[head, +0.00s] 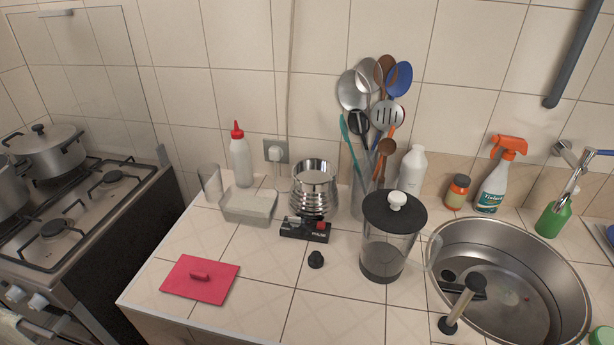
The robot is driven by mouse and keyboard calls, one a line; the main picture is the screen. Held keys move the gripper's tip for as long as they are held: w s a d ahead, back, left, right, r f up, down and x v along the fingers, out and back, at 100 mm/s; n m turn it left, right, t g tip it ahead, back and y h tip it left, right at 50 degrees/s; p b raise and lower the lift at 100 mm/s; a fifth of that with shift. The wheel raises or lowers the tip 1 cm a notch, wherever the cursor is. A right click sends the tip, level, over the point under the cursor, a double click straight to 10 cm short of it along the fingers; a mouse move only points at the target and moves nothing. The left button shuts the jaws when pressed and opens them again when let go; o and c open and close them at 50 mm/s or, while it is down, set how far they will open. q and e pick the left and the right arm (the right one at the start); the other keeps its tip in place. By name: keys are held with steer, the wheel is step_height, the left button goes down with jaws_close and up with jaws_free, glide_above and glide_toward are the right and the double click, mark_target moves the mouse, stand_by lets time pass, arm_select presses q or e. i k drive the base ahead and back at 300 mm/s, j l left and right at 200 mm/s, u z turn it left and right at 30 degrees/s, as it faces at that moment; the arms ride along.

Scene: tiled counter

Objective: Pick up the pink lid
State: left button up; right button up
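Neither my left gripper nor my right gripper shows in the head view.
A clear rectangular container (249,207), a drinking glass (210,183) and a red-capped bottle (241,162) stand behind the lid. A stove (70,214) is left, a sink (560,262) right.

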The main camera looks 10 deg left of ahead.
mark_target(203, 280)
steer(key=u, duration=1.25)
steer(key=z, duration=0.4)
steer(key=j+z, duration=0.45)
steer(key=j, duration=0.4)
steer(key=j+z, duration=0.5)
steer(key=j, duration=0.35)
steer(key=k, duration=0.05)
